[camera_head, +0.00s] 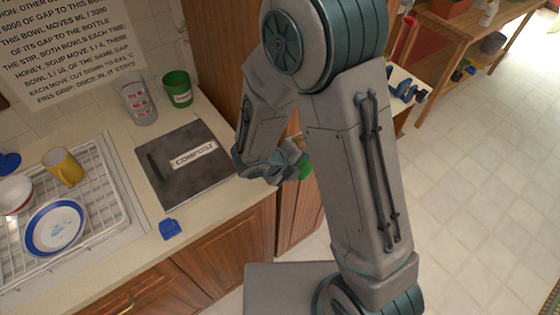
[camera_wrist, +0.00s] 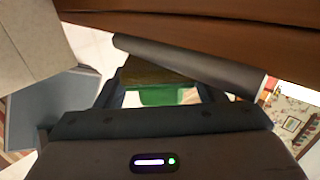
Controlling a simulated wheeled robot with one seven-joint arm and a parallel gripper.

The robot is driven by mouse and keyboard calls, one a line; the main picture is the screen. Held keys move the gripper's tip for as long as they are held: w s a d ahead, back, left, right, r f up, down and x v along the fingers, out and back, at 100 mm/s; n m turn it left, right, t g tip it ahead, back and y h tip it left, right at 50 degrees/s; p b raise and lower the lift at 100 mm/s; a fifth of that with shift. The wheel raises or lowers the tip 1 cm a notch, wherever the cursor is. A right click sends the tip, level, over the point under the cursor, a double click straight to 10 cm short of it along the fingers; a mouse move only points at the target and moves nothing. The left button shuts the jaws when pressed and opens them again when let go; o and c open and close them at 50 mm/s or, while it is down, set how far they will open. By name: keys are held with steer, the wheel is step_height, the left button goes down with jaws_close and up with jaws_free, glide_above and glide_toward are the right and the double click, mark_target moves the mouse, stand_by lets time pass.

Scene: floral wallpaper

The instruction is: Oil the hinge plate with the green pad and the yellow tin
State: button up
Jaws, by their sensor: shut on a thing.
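My gripper (camera_head: 297,166) is beside the front edge of the counter in the head view, partly hidden by my own arm. A bit of green (camera_head: 306,170) shows at its tip. In the wrist view, my gripper (camera_wrist: 162,88) is shut on the green pad (camera_wrist: 162,97), a green block with a dark brownish face, held between the two fingers. I cannot make out the hinge plate or a yellow tin in either view.
The counter holds a dark board marked COMPOST (camera_head: 165,178), a green cup (camera_head: 177,88), a glass (camera_head: 138,103), a small blue thing (camera_head: 170,229) and a dish rack (camera_head: 98,222) with a yellow mug (camera_head: 64,166). A dark bar (camera_wrist: 190,66) crosses above the pad. Open floor (camera_head: 480,170) lies right.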

steer(key=shift+w+d, duration=0.15)
steer(key=shift+d, duration=0.45)
steer(key=shift+a, duration=0.35)
steer(key=a, duration=0.1)
steer(key=s+a, duration=0.2)
steer(key=shift+a+f, duration=0.2)
steer(key=shift+f, duration=0.1)
steer(key=s+d, duration=0.5)
steer(key=shift+s+d+r, duration=0.15)
steer(key=shift+s+d, duration=0.05)
steer(key=shift+d, duration=0.2)
steer(key=shift+a, duration=0.1)
